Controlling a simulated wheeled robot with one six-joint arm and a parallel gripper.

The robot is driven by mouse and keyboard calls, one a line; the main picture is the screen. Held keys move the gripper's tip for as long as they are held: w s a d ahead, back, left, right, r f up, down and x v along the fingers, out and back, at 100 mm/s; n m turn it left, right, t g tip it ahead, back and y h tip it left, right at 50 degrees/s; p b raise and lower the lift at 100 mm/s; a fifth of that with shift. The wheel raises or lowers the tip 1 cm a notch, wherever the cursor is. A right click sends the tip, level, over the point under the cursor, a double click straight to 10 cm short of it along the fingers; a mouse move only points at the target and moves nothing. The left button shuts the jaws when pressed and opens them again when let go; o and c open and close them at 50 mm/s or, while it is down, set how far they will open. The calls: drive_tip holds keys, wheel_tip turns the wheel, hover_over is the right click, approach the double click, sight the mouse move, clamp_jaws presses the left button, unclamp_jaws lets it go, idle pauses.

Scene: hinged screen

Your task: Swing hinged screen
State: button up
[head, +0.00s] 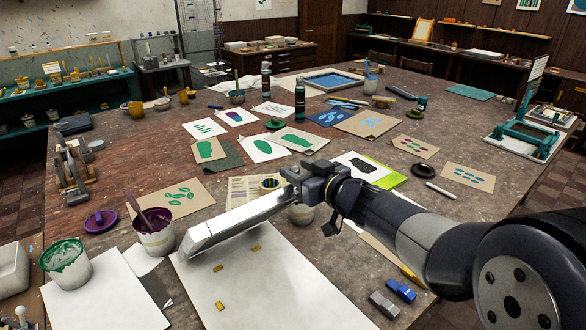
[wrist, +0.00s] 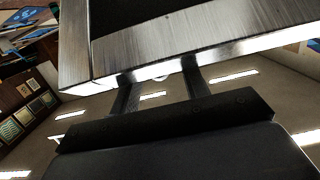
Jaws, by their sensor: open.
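The hinged screen's silver metal frame (head: 240,221) shows nearly edge-on in the head view, raised at a slant above a white base board (head: 275,290). My gripper (head: 291,176) is at the frame's upper right end. In the wrist view the frame (wrist: 200,50) crosses the top of the picture, with a dark panel inside it. My gripper's two dark fingers (wrist: 158,92) are spread apart and reach up to the frame's lower edge, where their tips are partly hidden. I cannot tell whether they touch it. The screen's hinge is not clearly visible.
Small yellow blocks (head: 220,306) lie on the base board. Paint pots (head: 154,232) stand to its left, and blue and grey blocks (head: 400,290) lie to its right. Prints and bottles (head: 300,98) cover the table behind. Ceiling lights show in the wrist view.

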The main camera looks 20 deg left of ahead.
drive_tip(key=v, duration=0.8)
drive_tip(key=shift+b, duration=0.3)
drive_tip(key=shift+s, duration=0.1)
drive_tip(key=p+x, duration=0.1)
drive_tip(key=x, duration=1)
drive_tip(key=shift+d, duration=0.1)
drive_tip(key=shift+d+f, duration=0.1)
drive_tip(key=shift+f, duration=0.05)
drive_tip(key=shift+s+d, duration=0.1)
drive_tip(key=shift+s, duration=0.05)
